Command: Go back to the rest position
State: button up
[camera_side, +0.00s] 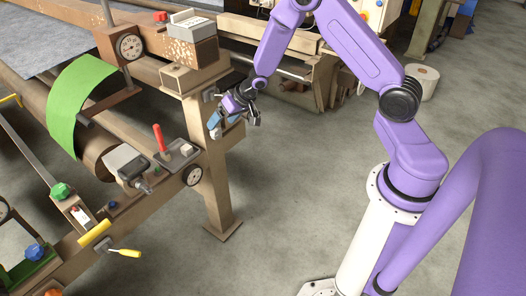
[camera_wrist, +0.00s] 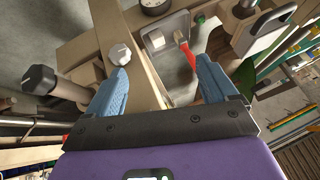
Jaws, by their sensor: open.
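Beyond the fingers are a tan machine beam (camera_wrist: 135,68) and a silver knob (camera_wrist: 119,54), which appears close to the left finger.
A lever panel with a red handle (camera_side: 159,138) sits left of my gripper. A tan post (camera_side: 217,190) stands below it. A green felt sheet (camera_side: 75,95) drapes over a roller. A white roll (camera_side: 422,83) stands on the floor. Grey floor (camera_side: 285,190) is clear.

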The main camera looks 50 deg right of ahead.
jog(key=s+a+r+n+g+h, duration=0.1)
jog(key=s+a+r+n, duration=0.2)
jog(key=s+a+r, duration=0.45)
jog(key=s+a+r+n+g+h, duration=0.1)
jog(key=s+a+r+n, duration=0.35)
jog(key=s, duration=0.55)
jog(key=s+d+r+n+g, duration=0.2)
jog(key=s+n, duration=0.1)
jog(key=s, duration=0.8)
jog(key=s+d+r+n+g, duration=0.2)
jog(key=s+r+n, duration=0.1)
jog(key=s, duration=0.7)
jog(key=shift+s+r+n, duration=0.25)
jog(key=shift+s+n, duration=0.1)
